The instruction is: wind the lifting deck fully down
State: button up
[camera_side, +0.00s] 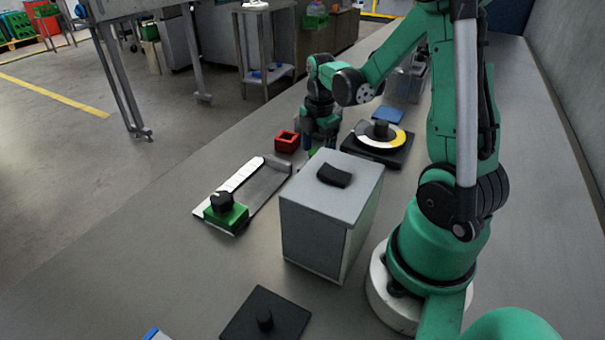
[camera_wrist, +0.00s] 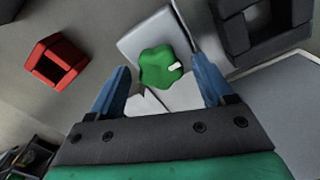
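A green lobed knob (camera_wrist: 160,68) with a white mark sits on a pale grey block (camera_wrist: 146,40) in the wrist view. My gripper (camera_wrist: 163,78) has its blue fingers apart, one to each side of the knob, with gaps visible. In the side view my gripper (camera_side: 322,146) points down behind the grey box; its fingertips and the knob are mostly hidden. A black square base (camera_side: 400,153) with a yellow and white disc and a black hub stands right of it. I cannot tell for sure which part is the lifting deck, nor its height.
A grey box (camera_side: 318,212) with a black handle stands in front of my gripper. A red square frame (camera_side: 287,141) lies left; it also shows in the wrist view (camera_wrist: 54,61). A metal slide (camera_side: 256,186) with a green block, a blue plate (camera_side: 388,115) and a black plate (camera_side: 245,325) lie around.

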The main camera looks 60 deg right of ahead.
dwell(0.3)
jog(key=shift+r, duration=2.8)
jog(key=shift+a, duration=0.1)
